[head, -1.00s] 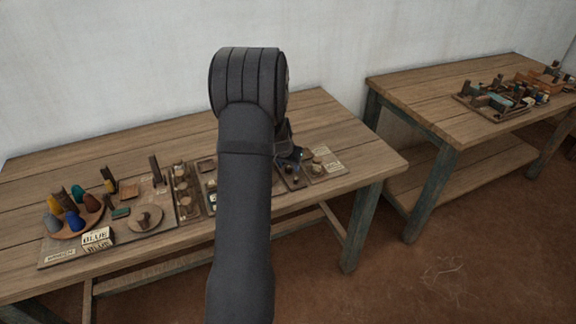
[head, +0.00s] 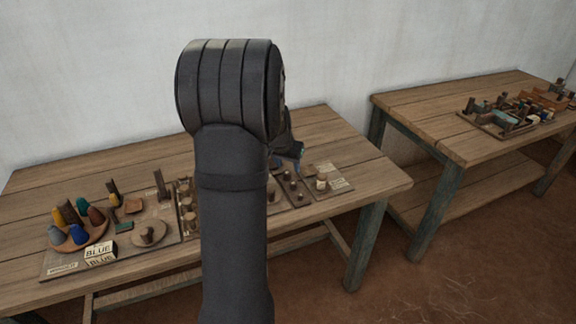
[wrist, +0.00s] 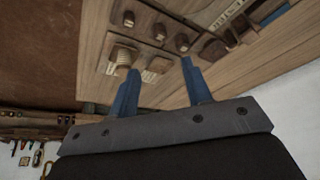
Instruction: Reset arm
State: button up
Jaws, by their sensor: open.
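My gripper (wrist: 162,92) is open in the wrist view, with two blue fingers apart and nothing between them. It is above the right part of the near table. In the head view my arm hides most of the gripper; only a dark part with a blue tip (head: 289,150) shows to the right of the arm. Below it lies a board (head: 318,193) with small round pegs.
On the near table (head: 340,150), the left board holds a round tray (head: 85,243) of coloured cones, a BLUE sign (head: 99,250) and a wooden disc (head: 150,236). A second table (head: 430,110) with a crowded tray (head: 495,128) stands right.

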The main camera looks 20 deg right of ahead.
aim_at(293, 183)
jog(key=x, duration=1.2)
jog(key=shift+f, duration=0.2)
jog(key=shift+r, duration=1.15)
